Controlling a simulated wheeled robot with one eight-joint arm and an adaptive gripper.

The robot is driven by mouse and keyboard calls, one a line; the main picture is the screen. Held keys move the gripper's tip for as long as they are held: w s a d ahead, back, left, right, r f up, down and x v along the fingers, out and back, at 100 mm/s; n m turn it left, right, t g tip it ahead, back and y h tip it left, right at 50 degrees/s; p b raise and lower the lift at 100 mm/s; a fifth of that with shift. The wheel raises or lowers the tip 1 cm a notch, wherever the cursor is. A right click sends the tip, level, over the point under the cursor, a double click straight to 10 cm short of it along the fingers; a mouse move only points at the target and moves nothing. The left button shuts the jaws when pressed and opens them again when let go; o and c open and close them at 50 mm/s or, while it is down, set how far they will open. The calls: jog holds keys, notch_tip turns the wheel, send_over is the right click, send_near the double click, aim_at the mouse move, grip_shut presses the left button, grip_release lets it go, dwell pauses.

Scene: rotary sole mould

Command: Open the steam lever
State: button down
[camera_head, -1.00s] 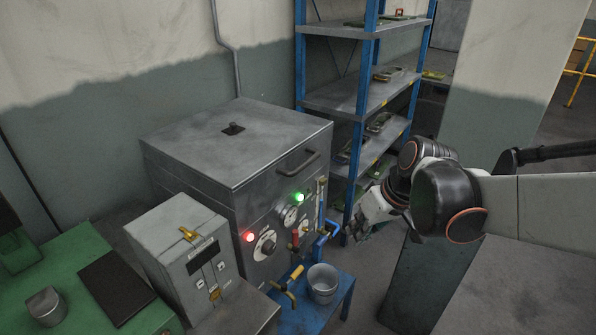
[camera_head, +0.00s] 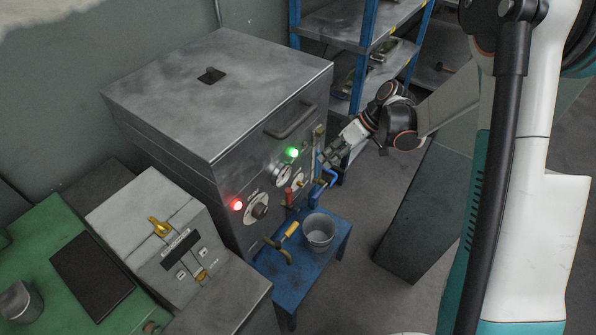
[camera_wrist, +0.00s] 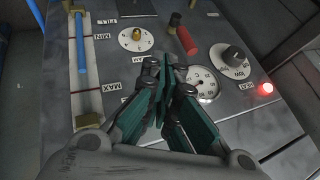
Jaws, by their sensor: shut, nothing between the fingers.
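The red-handled lever (camera_head: 289,198) is on the front panel of the grey steel machine, low on its right part. In the wrist view the red handle (camera_wrist: 187,40) stands out from the panel beyond my fingertips. I cannot read a label naming it as the steam lever. My gripper (camera_head: 327,160) is close to the right side of the panel. In the wrist view my gripper (camera_wrist: 172,75) is shut and empty, between the pressure gauge (camera_wrist: 205,85) and a small brass-centred dial (camera_wrist: 136,39). I see no clear contact with the panel or lever.
A sight tube (camera_wrist: 80,45) with MIN and MAX marks, a black knob (camera_wrist: 234,57) and a lit red lamp (camera_wrist: 266,88) surround the gripper. Below the panel stand a blue table (camera_head: 287,285) and a bucket (camera_head: 318,231). A shelf (camera_head: 335,22) rises behind.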

aim_at(289, 198)
jog(key=shift+w+f, duration=0.45)
jog(key=shift+w, duration=0.1)
jog(key=shift+a+f, duration=0.1)
jog(key=s+a+f+b, duration=0.3)
jog(key=a+f+b, duration=0.2)
jog(key=a+f, duration=0.2)
jog(key=shift+a+f, duration=0.4)
jog(key=shift+a, duration=0.55)
